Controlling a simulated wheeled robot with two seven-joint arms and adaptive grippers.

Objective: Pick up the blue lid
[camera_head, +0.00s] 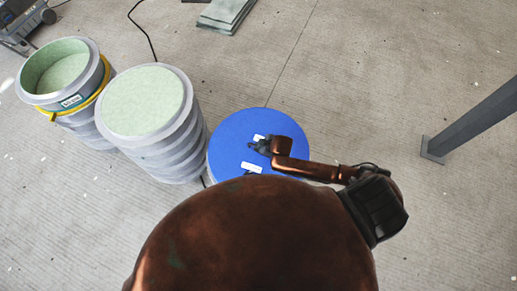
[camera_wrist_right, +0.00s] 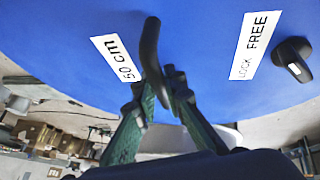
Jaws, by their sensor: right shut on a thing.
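The round blue lid (camera_head: 230,132) lies in the middle of the head view, to the right of two grey drums. In the wrist view the lid (camera_wrist_right: 195,30) fills the upper part, with labels reading "50 cm" and "LOCK FREE" and a black knob (camera_wrist_right: 293,57) at right. My right gripper (camera_head: 258,146) is over the lid. In the wrist view its green fingers (camera_wrist_right: 163,88) are closed on the lid's curved black handle (camera_wrist_right: 150,45). My own body hides the lid's near edge, and what is under the lid cannot be seen. My left gripper is not in view.
A grey drum with a pale green top (camera_head: 145,100) stands close beside the lid. Another drum (camera_head: 60,72), with a yellow band, is farther left. A grey post (camera_head: 480,115) stands at right. Flat grey-green slabs (camera_head: 225,14) lie at the back. The floor between is clear.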

